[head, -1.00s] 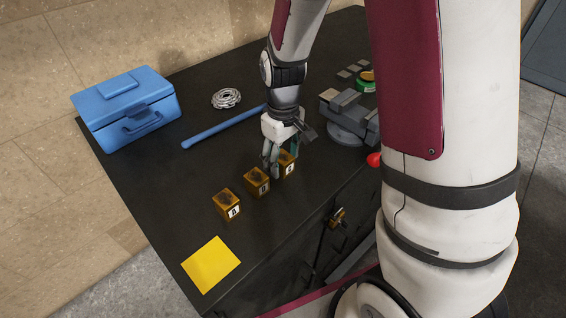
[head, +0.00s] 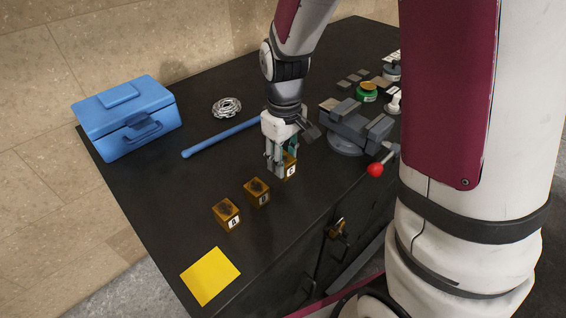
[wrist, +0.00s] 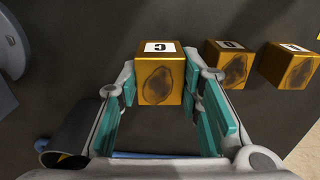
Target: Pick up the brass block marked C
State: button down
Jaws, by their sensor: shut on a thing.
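The brass block marked C (head: 290,171) is at the right end of a row of similar blocks on the black bench top. In the wrist view the block (wrist: 160,85) sits between the teal finger pads, its white C label and a dark oval patch showing. My gripper (head: 280,163) points down over it and is shut on it, one finger on each side. The fingers partly hide the block in the head view. I cannot tell whether its underside touches the bench.
Two more labelled brass blocks, a middle one (head: 257,193) and an end one (head: 227,214), stand to the left. A yellow square (head: 210,275) lies near the front. A blue toolbox (head: 127,115), blue rod (head: 215,138) and grey vise (head: 350,130) are around.

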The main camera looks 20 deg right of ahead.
jog(key=s, duration=0.4)
jog(key=s+a, duration=0.1)
jog(key=s, duration=0.3)
jog(key=s+a+r, duration=0.1)
jog(key=s, duration=0.3)
jog(key=shift+a+p, duration=0.15)
jog(key=shift+p, duration=0.15)
jog(key=shift+s+r+p, duration=0.2)
jog(key=shift+s+p, duration=0.1)
jog(key=shift+a+r+p, duration=0.1)
jog(key=shift+p, duration=0.7)
jog(key=shift+s+p, duration=0.15)
jog(key=shift+p, duration=0.25)
jog(key=s+p, duration=0.1)
jog(key=p, duration=0.4)
jog(key=shift+s+a, duration=0.15)
jog(key=shift+s, duration=0.25)
